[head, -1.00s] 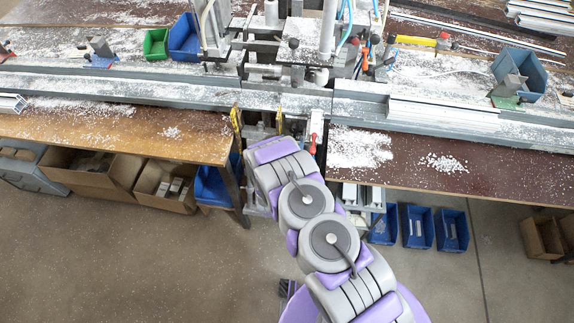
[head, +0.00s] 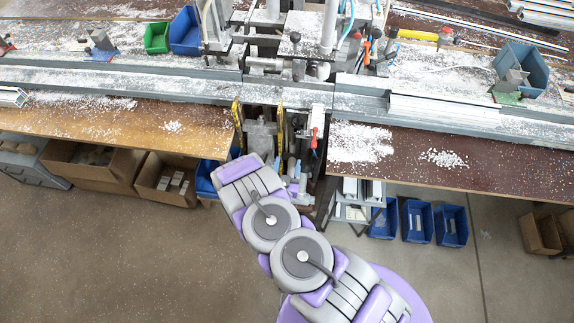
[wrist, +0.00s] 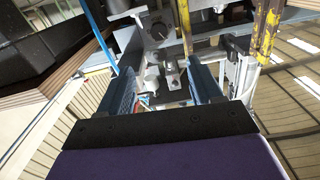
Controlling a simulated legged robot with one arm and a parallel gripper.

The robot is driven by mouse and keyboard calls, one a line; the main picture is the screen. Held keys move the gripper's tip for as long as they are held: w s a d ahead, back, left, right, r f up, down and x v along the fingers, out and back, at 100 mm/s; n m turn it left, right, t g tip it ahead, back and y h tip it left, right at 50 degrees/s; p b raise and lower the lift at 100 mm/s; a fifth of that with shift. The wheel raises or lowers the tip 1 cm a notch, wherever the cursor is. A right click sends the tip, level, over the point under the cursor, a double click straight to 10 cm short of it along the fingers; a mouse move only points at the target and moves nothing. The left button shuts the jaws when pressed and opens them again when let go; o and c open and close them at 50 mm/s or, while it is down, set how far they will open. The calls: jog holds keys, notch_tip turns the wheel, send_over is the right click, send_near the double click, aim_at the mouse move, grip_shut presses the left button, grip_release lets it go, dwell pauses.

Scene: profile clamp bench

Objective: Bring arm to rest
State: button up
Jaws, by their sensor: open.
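My arm reaches from the lower right of the head view up toward the gap in the bench. Its purple and grey links (head: 285,240) bend to the left, in front of the bench. My gripper (wrist: 163,78) shows in the wrist view with two bluish-grey fingers spread apart and nothing held between them. Beyond the fingers is grey metal machinery (wrist: 158,35). In the head view the gripper is mostly hidden by my own links, so its exact distance to the machinery is unclear.
The clamp bench (head: 200,80) crosses the view, strewn with white chips. A red-handled clamp (head: 315,135) stands at the gap. Blue bins (head: 417,222) sit on the floor at right and cardboard boxes (head: 92,168) under the left bench. Open floor (head: 130,260) lies at lower left.

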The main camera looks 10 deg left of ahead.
dwell(0.5)
jog(key=w+a+r+m+g+y, duration=0.1)
jog(key=w+a+r+m+g, duration=0.3)
jog(key=g, duration=0.4)
jog(key=s+d+r+n+g+y, duration=0.1)
jog(key=s+r+n+g, duration=0.15)
jog(key=r, duration=0.55)
jog(key=s+d+r+n+g+y, duration=0.1)
jog(key=s+d+r+g+y, duration=0.1)
jog(key=s+r, duration=0.35)
jog(key=s+d+r+g+h, duration=0.1)
jog(key=s+d+r+g, duration=0.1)
jog(key=s+d+r, duration=0.3)
jog(key=s+d+r+n+g+h+b, duration=0.1)
jog(key=s+d+r+g, duration=0.2)
jog(key=s, duration=1.1)
jog(key=s+d+r+g+h, duration=0.1)
jog(key=s+d+r+g, duration=0.1)
jog(key=s+d+r, duration=0.6)
jog(key=s+d, duration=0.2)
jog(key=d, duration=0.3)
jog(key=shift+s+r+n, duration=0.15)
jog(key=shift+r+n, duration=0.05)
jog(key=shift+n, duration=0.15)
